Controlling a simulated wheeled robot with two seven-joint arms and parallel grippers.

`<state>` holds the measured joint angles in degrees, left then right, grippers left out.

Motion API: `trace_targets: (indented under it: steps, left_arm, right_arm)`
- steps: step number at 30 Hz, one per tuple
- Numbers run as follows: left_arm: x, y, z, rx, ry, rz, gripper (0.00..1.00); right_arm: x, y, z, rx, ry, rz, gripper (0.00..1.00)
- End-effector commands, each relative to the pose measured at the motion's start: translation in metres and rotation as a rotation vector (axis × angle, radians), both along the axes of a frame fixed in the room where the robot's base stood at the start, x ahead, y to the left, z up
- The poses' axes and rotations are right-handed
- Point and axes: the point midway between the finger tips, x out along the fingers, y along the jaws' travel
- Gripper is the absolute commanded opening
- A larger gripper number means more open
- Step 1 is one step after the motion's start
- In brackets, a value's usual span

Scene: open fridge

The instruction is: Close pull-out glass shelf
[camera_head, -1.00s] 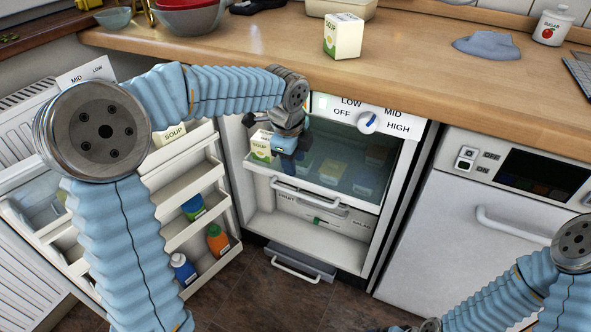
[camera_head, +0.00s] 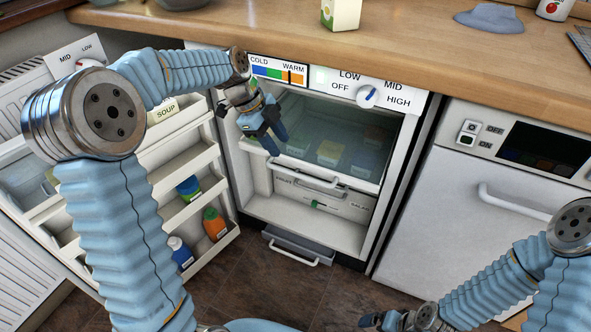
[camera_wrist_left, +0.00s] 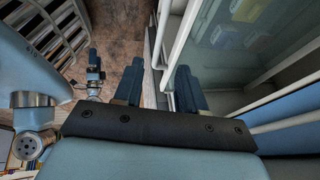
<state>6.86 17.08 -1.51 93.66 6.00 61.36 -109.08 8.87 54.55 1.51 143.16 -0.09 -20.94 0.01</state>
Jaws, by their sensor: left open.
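The glass shelf (camera_head: 352,181) is in the open fridge, with a pale front edge and a white bar handle. Several food packs show dimly through the glass. My left gripper (camera_head: 277,143) is open, fingers pointing down, at the left front of the shelf.
The open fridge door (camera_head: 195,210) with bottles stands at the left. A drawer (camera_head: 330,200) is under the shelf, and a low grey drawer (camera_head: 298,244) sticks out at floor level. The white oven (camera_head: 470,215) is at the right; the counter overhangs above.

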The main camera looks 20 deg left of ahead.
Motion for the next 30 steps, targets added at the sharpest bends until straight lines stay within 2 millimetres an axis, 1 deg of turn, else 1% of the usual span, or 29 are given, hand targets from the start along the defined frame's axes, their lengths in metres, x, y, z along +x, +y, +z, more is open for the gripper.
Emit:
trace_targets:
  steps: [3,9,12,15,20,27,28,30]
  left_arm:
    - [0.003,-0.012,-0.026,0.000,0.005,-0.002,0.40]
    - [0.010,-0.030,-0.067,0.002,0.004,-0.003,0.40]
    - [0.013,-0.036,-0.082,0.001,0.003,-0.001,0.40]
    - [0.015,-0.041,-0.094,0.001,0.002,0.000,0.40]
    - [0.017,-0.044,-0.101,0.002,0.001,0.000,0.40]
    - [0.017,-0.044,-0.102,0.003,0.000,0.001,0.40]
    - [0.017,-0.044,-0.102,0.002,0.000,0.000,0.37]
    - [0.017,-0.044,-0.102,0.002,0.000,0.000,0.26]
  right_arm:
    - [0.000,0.000,-0.001,0.000,0.000,0.000,1.00]
    - [0.000,0.000,0.000,0.000,0.000,0.000,1.00]
    - [0.000,0.000,0.000,0.000,0.000,0.000,1.00]
    - [0.000,0.000,0.000,0.000,0.000,0.000,1.00]
    - [0.000,0.000,0.000,0.000,0.000,0.000,1.00]
    - [0.000,0.000,0.000,0.000,0.000,0.000,1.00]
    - [0.000,0.000,0.000,0.000,0.000,0.000,1.00]
    - [0.000,0.000,0.000,0.000,0.000,0.000,1.00]
